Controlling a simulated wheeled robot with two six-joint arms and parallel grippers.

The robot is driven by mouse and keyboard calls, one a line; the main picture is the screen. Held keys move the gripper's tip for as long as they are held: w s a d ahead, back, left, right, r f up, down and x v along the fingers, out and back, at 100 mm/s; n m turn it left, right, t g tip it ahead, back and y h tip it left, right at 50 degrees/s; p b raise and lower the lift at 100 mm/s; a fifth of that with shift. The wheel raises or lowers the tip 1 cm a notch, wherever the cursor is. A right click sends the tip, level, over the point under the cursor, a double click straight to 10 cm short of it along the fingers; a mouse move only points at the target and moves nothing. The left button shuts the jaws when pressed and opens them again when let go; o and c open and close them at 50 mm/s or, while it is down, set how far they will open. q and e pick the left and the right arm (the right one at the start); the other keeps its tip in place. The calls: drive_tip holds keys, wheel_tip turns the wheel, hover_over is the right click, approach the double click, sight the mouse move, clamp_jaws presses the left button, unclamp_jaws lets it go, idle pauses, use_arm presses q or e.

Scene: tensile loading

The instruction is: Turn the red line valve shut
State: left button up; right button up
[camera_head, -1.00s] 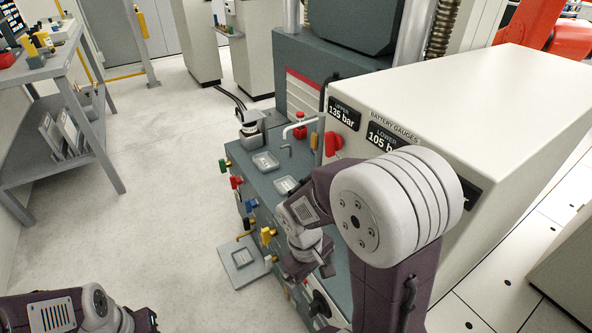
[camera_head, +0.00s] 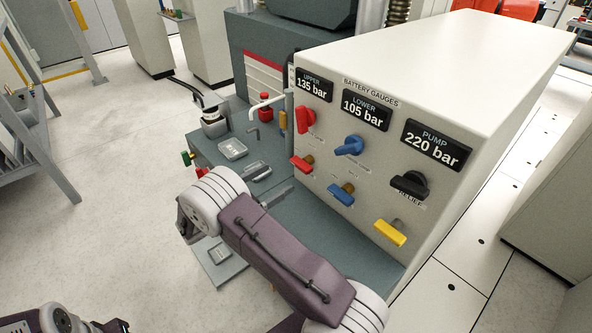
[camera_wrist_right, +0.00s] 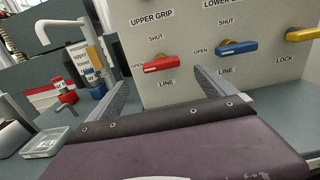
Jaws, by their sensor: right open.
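The red line valve handle (camera_head: 301,164) sits on the pale gauge panel (camera_head: 450,100), below the red upper grip knob (camera_head: 306,119). In the right wrist view the red line valve handle (camera_wrist_right: 160,63) lies about level, beside the OPEN label, with SHUT above it. My right gripper (camera_wrist_right: 161,78) is open and empty, its two fingers apart and pointing toward the panel. The handle shows between and beyond the fingertips, with no contact visible.
Right of the red handle are a blue line handle (camera_head: 341,195), a yellow lock handle (camera_head: 390,232) and a black relief knob (camera_head: 410,185). A white bent pipe (camera_wrist_right: 60,30) and a small tray (camera_wrist_right: 45,143) stand left on the bench.

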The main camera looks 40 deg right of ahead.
sight(298, 166)
drive_tip(key=d+b, duration=0.1)
drive_tip(key=d, duration=0.1)
drive_tip(key=d+b, duration=0.1)
drive_tip(key=d, duration=0.2)
drive_tip(key=d+b, duration=0.1)
drive_tip(key=d, duration=0.2)
drive_tip(key=shift+w+d, duration=0.25)
drive_tip(key=shift+d, duration=0.3)
drive_tip(key=shift+r, duration=0.1)
drive_tip(key=c, duration=1.4)
